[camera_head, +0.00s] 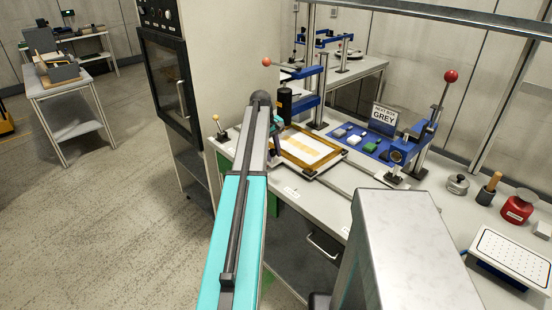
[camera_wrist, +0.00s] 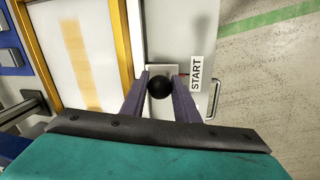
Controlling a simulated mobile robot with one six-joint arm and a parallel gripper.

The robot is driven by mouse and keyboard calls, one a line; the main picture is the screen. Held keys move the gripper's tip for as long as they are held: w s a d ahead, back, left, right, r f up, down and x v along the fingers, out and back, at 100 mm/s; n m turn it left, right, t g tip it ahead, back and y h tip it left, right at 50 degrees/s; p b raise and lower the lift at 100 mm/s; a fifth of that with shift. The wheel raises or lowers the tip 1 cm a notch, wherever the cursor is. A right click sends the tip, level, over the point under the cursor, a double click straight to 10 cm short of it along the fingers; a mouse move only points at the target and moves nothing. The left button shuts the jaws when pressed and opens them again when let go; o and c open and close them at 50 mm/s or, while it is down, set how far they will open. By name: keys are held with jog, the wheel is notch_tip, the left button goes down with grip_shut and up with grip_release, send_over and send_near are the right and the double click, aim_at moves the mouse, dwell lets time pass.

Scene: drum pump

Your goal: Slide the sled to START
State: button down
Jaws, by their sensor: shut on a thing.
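The sled is a flat carriage with a wooden-rimmed frame (camera_head: 312,145) around a white sheet with a tan stripe. Its frame edge (camera_wrist: 121,40) also shows in the wrist view. A round black knob (camera_wrist: 160,88) sits over a pale plate beside the frame. My gripper (camera_wrist: 160,80) is shut on this knob, with a finger on each side. The START label (camera_wrist: 196,75) lies on the bench just right of the knob, and a small red mark lies between them. In the head view my arm hides the gripper and the knob.
A bench handle (camera_wrist: 214,100) is right of the label. Floor beyond the bench edge is clear.

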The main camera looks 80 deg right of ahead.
jog(key=shift+w+d, duration=0.2)
jog(key=shift+w, duration=0.05)
jog(key=c, duration=1.4)
grip_release()
jog(key=shift+r, duration=0.15)
jog(key=r+b, duration=0.1)
jog(key=r, duration=0.3)
jog(key=w+a+r, duration=0.1)
jog(key=r, duration=0.4)
jog(key=w+r+b, duration=0.1)
jog(key=r, duration=0.3)
jog(key=shift+a+r+b, duration=0.15)
jog(key=shift+a+b, duration=0.15)
